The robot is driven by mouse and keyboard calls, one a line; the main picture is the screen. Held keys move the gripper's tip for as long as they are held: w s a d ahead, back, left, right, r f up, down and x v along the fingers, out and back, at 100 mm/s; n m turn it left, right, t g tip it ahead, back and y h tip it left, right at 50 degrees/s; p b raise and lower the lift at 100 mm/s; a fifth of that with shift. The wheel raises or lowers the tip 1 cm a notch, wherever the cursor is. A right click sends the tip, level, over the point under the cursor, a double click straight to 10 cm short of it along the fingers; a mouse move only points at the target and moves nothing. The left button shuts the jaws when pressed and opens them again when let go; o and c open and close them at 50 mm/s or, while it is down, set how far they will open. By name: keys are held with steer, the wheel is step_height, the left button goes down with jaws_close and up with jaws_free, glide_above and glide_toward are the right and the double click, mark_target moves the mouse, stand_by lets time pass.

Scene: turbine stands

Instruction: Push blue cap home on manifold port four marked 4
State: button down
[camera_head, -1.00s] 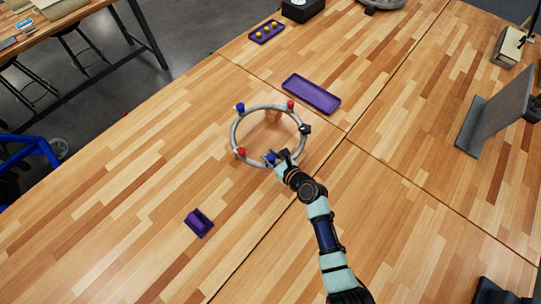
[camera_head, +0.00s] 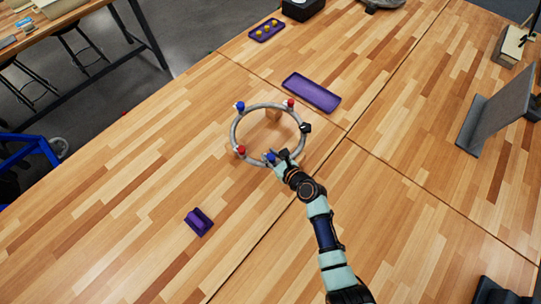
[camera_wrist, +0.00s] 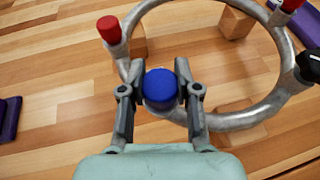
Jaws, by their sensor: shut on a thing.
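The manifold (camera_head: 233,130) is a grey metal ring raised above the wooden table on small wooden blocks. It also shows in the wrist view (camera_wrist: 236,122). My gripper (camera_head: 274,156) is at the ring's near side. In the wrist view my gripper (camera_wrist: 161,84) is shut on a blue cap (camera_wrist: 161,88), with one finger on each side of it. The cap is at the ring's near edge, over a port that it and the fingers hide. I cannot tell how far down it sits. No number 4 is readable. Another blue cap (camera_head: 240,106) is on the ring's far left.
Red caps stand on the ring at left (camera_head: 241,150) and far right (camera_head: 290,103), with a black fitting (camera_head: 305,127) at right. An empty purple tray (camera_head: 311,92) lies beyond. A purple holder (camera_head: 198,221) stands front left. The table between is clear.

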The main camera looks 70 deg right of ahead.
mark_target(274, 160)
steer(key=shift+s+a+f, duration=0.1)
steer(key=shift+a+f, duration=0.1)
steer(key=shift+f, duration=0.3)
steer(key=c, duration=0.9)
jaws_free()
steer(key=o, duration=0.3)
steer(key=shift+d+r, duration=0.15)
steer(key=shift+r, duration=0.1)
steer(key=shift+s+a+r+p, duration=0.25)
steer(key=shift+s+r+p, duration=0.15)
steer(key=shift+p, duration=0.15)
steer(key=shift+p+v, duration=1.55)
steer(key=shift+v, duration=1.4)
steer(key=shift+f, duration=0.1)
steer(key=shift+w, duration=0.1)
